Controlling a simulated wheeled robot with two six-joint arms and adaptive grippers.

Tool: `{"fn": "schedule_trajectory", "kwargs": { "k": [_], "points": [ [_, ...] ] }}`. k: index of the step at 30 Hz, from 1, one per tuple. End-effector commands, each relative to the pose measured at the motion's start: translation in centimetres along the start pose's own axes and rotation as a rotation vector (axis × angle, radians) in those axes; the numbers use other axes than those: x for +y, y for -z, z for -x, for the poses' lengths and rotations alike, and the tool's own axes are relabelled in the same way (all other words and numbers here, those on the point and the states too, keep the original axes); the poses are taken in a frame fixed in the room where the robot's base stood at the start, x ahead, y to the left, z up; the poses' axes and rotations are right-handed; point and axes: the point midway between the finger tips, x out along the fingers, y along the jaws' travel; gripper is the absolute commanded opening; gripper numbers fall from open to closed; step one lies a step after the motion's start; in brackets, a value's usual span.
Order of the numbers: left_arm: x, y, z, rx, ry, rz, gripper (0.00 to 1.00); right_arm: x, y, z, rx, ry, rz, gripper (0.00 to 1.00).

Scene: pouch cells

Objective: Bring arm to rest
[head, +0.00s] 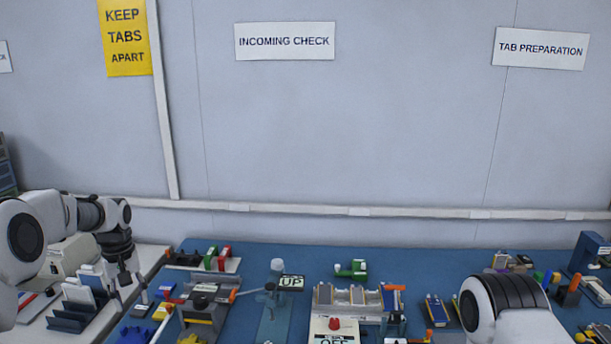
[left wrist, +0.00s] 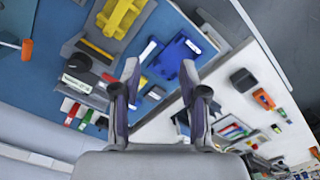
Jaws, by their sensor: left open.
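My left gripper (head: 130,288) hangs at the left end of the bench in the head view, fingers pointing down. In the left wrist view its two fingers (left wrist: 161,75) stand apart with nothing held between them. They are above the edge between the blue mat (left wrist: 60,60) and a white surface (left wrist: 240,110). My left arm (head: 60,225) comes in from the left, bent. My right arm (head: 505,300) shows as a white and dark link at the lower right. Its gripper is out of the picture.
A rack with upright white pouches (head: 80,305) stands close to the left gripper. Red and green clamps (head: 217,258) and a black block fixture (head: 205,298) lie to its right. A cell tray (head: 350,298) sits mid-bench.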

Motion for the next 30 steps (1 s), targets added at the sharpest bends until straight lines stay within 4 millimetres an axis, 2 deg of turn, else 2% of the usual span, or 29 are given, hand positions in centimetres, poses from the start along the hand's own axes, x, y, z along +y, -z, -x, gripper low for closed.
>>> {"fn": "schedule_trajectory", "kwargs": {
  "k": [5,8,14,17,20,23,25,26,27,30],
  "points": [
    [0.4,-1.6,-3.6,-0.055,0.045,-0.022,0.43,0.0,0.1,-0.1,0.002,0.0,0.0,0.45],
    [0.4,-3.2,-5.8,-0.103,0.073,-0.036,0.43,0.0,0.1,-0.2,0.002,0.0,0.0,0.45],
    [-0.1,-8.1,-11.6,-0.223,0.136,-0.071,0.43,0.0,0.1,-0.3,0.002,0.0,0.0,0.45],
    [-0.5,-11.5,-15.3,-0.281,0.162,-0.097,0.43,0.0,0.1,-0.4,0.001,0.0,0.0,0.45],
    [-1.2,-16.2,-20.0,-0.342,0.182,-0.137,0.43,0.0,0.1,-0.5,0.001,0.0,0.0,0.45],
    [-2.9,-23.0,-25.1,-0.398,0.191,-0.194,0.43,0.0,0.1,-0.7,0.001,0.0,0.0,0.45],
    [-4.5,-28.4,-28.2,-0.425,0.185,-0.238,0.43,0.0,0.1,-0.8,0.001,0.0,0.0,0.45],
    [-5.3,-30.8,-29.3,-0.43,0.179,-0.257,0.43,0.0,0.1,-0.8,0.001,0.0,0.0,0.45],
    [-6.5,-34.2,-30.4,-0.434,0.169,-0.285,0.43,0.0,0.1,-0.8,0.001,0.0,0.0,0.45],
    [-9.7,-41.8,-31.3,-0.394,0.129,-0.361,0.43,0.0,0.1,-0.9,0.001,0.0,0.0,0.45]
  ]
}}
